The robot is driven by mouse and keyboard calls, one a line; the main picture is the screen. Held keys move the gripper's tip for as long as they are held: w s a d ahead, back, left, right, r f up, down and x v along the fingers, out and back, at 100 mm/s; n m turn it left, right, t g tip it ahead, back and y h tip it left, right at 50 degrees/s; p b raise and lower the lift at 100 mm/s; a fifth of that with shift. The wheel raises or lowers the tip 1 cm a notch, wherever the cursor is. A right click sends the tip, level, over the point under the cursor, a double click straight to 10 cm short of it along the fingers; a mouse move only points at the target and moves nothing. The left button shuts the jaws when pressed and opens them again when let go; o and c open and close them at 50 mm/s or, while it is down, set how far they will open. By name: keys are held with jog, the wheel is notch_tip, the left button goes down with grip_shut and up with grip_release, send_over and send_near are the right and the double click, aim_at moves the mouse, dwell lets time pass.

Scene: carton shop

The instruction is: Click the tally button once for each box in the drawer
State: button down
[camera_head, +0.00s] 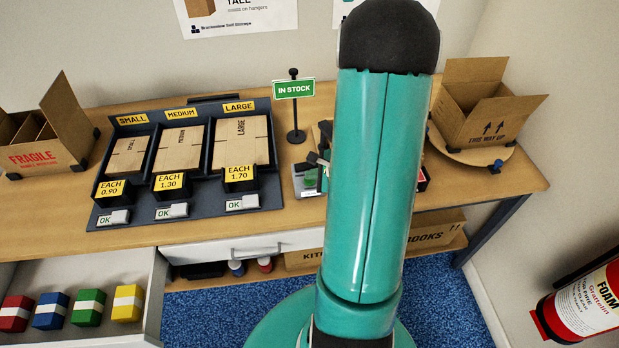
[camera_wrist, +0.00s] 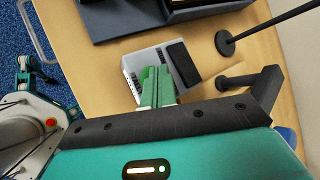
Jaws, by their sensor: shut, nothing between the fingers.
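The open drawer (camera_head: 150,300) at the lower left holds a red box (camera_head: 16,313), a blue box (camera_head: 51,310), a green box (camera_head: 88,307) and a yellow box (camera_head: 127,303), each with a white band. They stand in a row. A pale grey device with a dark panel (camera_wrist: 183,64), which looks like the tally counter, lies on the bench; part of it shows in the head view (camera_head: 304,181) beside my arm. My gripper (camera_wrist: 157,72) is shut and empty, its green fingers over the device.
A dark rack of flat cartons (camera_head: 187,155) with OK keys stands left of the device. An IN STOCK sign (camera_head: 294,89) stands behind it. An open carton (camera_head: 486,110) is at the right, a FRAGILE carton (camera_head: 48,140) at the left. My arm hides the bench's middle.

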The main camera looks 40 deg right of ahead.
aim_at(313, 182)
jog(key=shift+r, duration=0.9)
jog(key=shift+r, duration=2.5)
